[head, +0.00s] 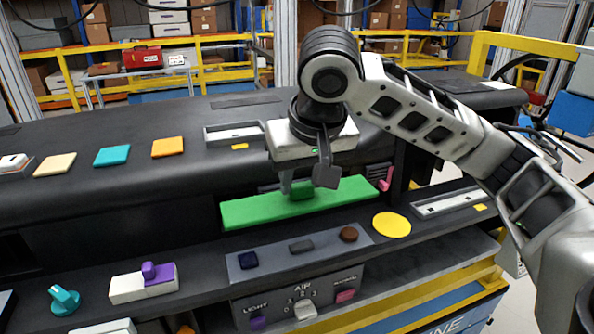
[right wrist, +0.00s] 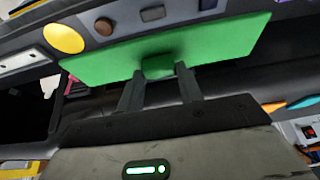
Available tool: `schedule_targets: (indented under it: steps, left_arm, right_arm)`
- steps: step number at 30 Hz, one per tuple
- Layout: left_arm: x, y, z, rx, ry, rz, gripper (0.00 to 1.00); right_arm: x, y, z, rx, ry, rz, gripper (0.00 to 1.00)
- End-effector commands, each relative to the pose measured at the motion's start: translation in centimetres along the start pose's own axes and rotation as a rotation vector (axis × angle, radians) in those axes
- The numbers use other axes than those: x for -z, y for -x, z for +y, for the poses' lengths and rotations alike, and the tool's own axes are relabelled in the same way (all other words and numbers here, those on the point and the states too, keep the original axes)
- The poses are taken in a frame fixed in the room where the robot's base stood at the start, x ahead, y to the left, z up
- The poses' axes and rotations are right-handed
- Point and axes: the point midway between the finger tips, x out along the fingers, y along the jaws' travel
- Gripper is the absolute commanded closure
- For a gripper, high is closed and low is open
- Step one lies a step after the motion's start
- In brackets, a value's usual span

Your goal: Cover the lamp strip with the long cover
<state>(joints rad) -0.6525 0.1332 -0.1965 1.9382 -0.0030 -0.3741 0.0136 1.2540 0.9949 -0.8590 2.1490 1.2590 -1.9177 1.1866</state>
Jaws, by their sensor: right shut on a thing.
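The long cover is a green rectangular board (head: 245,211) with a small knob on top. My right gripper (head: 290,186) is shut on that knob, and the jaws show on either side of it in the right wrist view (right wrist: 168,70). The board looks about level, over the dark recess behind the front ledge; whether it touches anything I cannot tell. A grey strip (head: 271,257) with a navy, a grey and a brown piece lies just in front of the board, uncovered; it may be the lamp strip. My left gripper is out of view.
A yellow disc (head: 391,225) and a white slotted strip (head: 447,203) lie right of the grey strip. A pink hook (head: 386,180) stands near the board's right end. A purple-and-white block (head: 143,284) and teal knob (head: 64,299) are at left. Coloured tiles (head: 112,156) lie behind.

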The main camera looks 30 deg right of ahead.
Motion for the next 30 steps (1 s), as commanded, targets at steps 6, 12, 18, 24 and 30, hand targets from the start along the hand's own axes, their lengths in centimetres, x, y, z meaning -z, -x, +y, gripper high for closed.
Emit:
schedule_targets:
  steps: [6,12,18,24,30]
  left_arm:
    - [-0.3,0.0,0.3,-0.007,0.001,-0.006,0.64]
    - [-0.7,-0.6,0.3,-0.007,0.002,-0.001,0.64]
    - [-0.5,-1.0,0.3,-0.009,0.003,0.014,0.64]
    - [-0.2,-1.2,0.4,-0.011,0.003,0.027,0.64]
    - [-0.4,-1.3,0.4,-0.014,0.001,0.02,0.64]
  right_arm:
    - [-0.3,-0.1,0.0,0.001,0.0,-0.001,0.88]
    - [-1.1,-2.0,0.0,0.001,-0.001,-0.002,0.88]
    - [-2.0,-4.2,0.0,0.0,0.0,-0.001,0.88]
    - [-2.8,-5.9,0.0,0.0,0.0,-0.001,0.88]
    - [-3.1,-6.7,-0.1,0.001,0.0,0.0,0.88]
